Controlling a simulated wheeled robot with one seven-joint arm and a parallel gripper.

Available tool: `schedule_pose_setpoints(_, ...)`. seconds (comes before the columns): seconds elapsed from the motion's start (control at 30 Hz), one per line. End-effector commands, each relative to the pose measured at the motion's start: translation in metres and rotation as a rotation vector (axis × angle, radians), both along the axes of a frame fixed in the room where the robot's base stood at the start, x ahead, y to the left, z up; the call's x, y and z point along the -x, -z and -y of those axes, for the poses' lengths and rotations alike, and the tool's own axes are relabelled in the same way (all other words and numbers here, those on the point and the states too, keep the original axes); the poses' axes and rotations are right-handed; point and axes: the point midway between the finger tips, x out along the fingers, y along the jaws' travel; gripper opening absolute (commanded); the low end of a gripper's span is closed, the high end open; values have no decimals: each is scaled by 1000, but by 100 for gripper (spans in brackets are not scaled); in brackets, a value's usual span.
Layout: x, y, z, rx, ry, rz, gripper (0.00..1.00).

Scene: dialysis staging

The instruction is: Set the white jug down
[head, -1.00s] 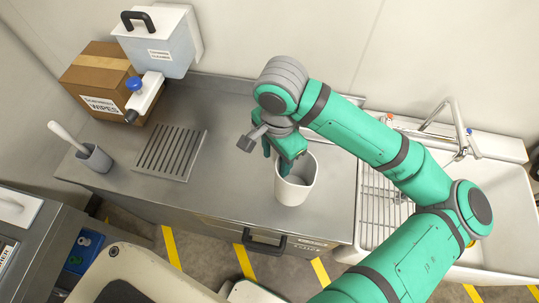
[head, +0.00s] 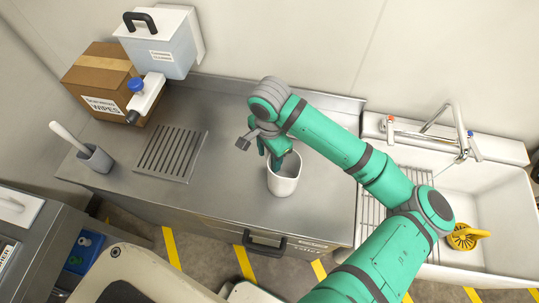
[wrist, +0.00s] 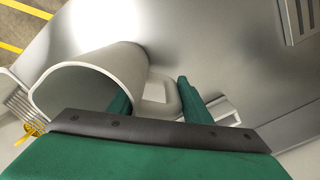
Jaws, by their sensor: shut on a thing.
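The white jug (head: 283,181) is upright over the steel counter in the head view, right of the drain grate. Its open mouth faces up. In the wrist view the jug (wrist: 95,85) shows its mouth and its looped handle (wrist: 160,95). My gripper (head: 275,150) is shut on the handle, with green fingers on either side of it; it also shows in the wrist view (wrist: 155,98). The jug's base is at or close to the counter top; I cannot tell whether it touches.
The steel counter (head: 225,120) is clear around the jug. A slotted grate (head: 171,153), a grey cup with a white-handled tool (head: 96,158), a cardboard box (head: 103,80) and a clear container (head: 160,45) are to the left. A sink (head: 500,200) with a yellow item (head: 463,237) is at right.

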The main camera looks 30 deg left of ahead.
Motion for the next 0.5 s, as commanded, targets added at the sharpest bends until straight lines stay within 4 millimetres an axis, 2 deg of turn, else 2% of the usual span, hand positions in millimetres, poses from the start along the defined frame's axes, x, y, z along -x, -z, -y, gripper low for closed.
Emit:
schedule_pose_setpoints(0.27, 0, 3, 0, 0, 0, 0, 5)
schedule_pose_setpoints(0.3, 0, 2, 0, 0, 0, 0, 54)
schedule_pose_setpoints(0.33, 0, 2, 0, 0, 0, 0, 61)
schedule_pose_setpoints(0.37, 0, 2, 0, 0, 0, 0, 63)
schedule_pose_setpoints(0.5, 0, 2, 0, 0, 0, 0, 63)
